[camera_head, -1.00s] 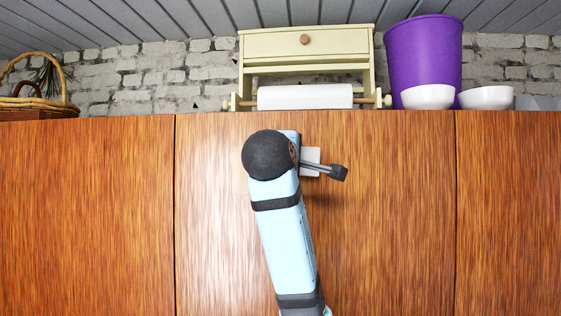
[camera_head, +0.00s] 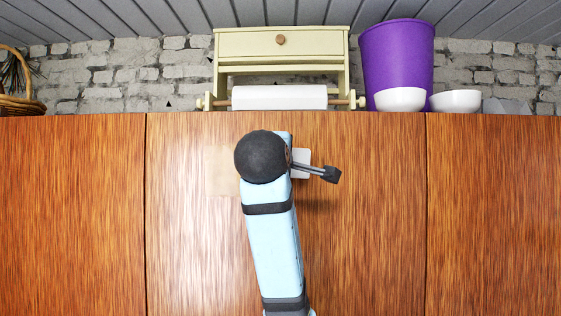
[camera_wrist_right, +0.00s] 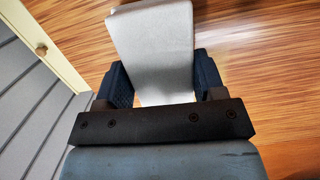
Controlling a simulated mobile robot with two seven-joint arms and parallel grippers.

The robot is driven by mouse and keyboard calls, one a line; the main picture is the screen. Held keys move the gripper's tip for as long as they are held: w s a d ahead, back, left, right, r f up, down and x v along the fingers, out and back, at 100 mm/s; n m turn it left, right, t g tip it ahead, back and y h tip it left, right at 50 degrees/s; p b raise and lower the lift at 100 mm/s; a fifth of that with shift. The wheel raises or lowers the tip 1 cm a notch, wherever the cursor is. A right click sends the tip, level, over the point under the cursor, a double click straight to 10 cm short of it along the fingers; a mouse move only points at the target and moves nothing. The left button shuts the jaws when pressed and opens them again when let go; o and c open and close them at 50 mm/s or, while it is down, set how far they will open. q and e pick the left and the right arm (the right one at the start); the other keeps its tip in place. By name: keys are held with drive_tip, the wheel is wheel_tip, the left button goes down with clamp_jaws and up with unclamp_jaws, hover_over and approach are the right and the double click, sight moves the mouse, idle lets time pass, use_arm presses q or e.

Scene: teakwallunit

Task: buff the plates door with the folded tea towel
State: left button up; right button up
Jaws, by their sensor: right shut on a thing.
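The folded tea towel (camera_wrist_right: 152,45) is a pale grey-white slab between the dark fingers of my right gripper (camera_wrist_right: 160,82), which is shut on it. In the head view a small white part of the towel (camera_head: 302,158) shows just right of my dark round wrist joint. It is in front of the upper middle of the central wood-grained door (camera_head: 370,220), taken as the plates door. A faint pale squarish patch (camera_head: 221,170) shows on this door left of my arm. My arm hides part of the door. I cannot tell whether the towel touches it. My left gripper is out of view.
Along the top stand a cream drawer unit (camera_head: 245,45) with a white paper roll (camera_head: 280,97), a purple bin (camera_head: 397,55), white bowls (camera_head: 400,99) and a wicker basket (camera_head: 22,106). Door seams run left and right of the central door. Its lower part is clear beside my arm.

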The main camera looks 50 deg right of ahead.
drive_tip(key=shift+s+p+v, duration=0.15)
drive_tip(key=shift+p+v, duration=0.1)
drive_tip(key=shift+v, duration=0.95)
drive_tip(key=shift+s+p+v, duration=0.15)
drive_tip(key=shift+p+v, duration=0.05)
drive_tip(key=shift+v, duration=1)
drive_tip(key=shift+d, duration=0.15)
drive_tip(key=v, duration=0.3)
drive_tip(key=shift+s+d, duration=0.1)
drive_tip(key=shift+s, duration=0.15)
drive_tip(key=shift+f, duration=0.1)
